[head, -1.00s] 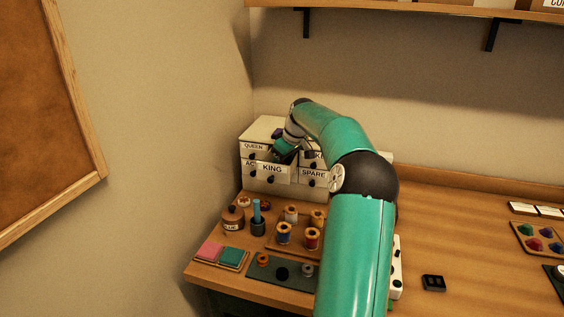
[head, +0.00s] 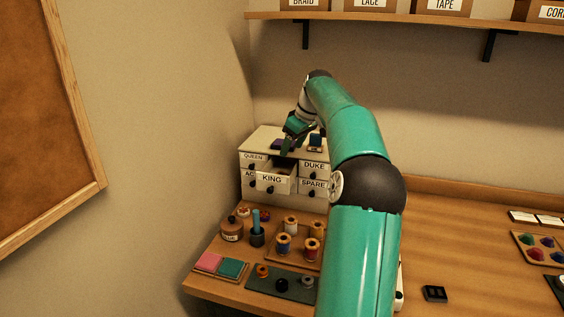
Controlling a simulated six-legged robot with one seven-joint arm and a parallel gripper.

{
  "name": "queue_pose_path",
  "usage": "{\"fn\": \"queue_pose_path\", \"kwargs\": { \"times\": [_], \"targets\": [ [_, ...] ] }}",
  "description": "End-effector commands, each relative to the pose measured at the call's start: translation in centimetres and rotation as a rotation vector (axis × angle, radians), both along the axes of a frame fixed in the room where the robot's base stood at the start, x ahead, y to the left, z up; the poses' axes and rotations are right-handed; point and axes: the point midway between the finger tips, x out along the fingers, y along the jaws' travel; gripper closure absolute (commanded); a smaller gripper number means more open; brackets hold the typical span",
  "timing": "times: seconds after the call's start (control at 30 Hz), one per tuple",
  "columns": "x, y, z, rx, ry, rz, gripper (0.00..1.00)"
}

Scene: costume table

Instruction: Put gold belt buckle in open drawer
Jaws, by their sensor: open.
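The open drawer labelled KING (head: 273,181) sticks out from the small white drawer cabinet (head: 262,136) at the back left of the table. My gripper (head: 287,149) is open, just above the open drawer, with its fingers pointing down. I see nothing held in it at this size. I cannot make out a gold belt buckle anywhere; the inside of the drawer is mostly hidden by its front and by my gripper.
Drawers marked QUEEN, DUKE (head: 314,167) and SPARE (head: 313,186) are shut. Dark items (head: 315,141) lie on the cabinet top. Thread spools (head: 283,245), a jar (head: 232,229) and pads (head: 231,268) stand in front. A shelf hangs above. The table's middle right is mostly clear.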

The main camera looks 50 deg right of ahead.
Motion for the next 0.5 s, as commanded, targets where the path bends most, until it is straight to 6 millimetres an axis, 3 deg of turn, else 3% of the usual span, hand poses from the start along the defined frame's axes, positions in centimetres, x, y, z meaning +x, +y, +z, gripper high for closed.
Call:
{"fn": "queue_pose_path", "kwargs": {
  "times": [0.17,0.27,0.37,0.5],
  "targets": [
    [-0.1,0.1,0.3,0.000,0.001,0.001,0.41],
    [0.6,1.5,0.6,-0.009,0.008,0.009,0.41],
    [1.9,5.5,1.3,-0.028,0.031,0.023,0.41],
    [3.1,14.3,2.5,-0.078,0.070,0.037,0.41]
  ]
}}
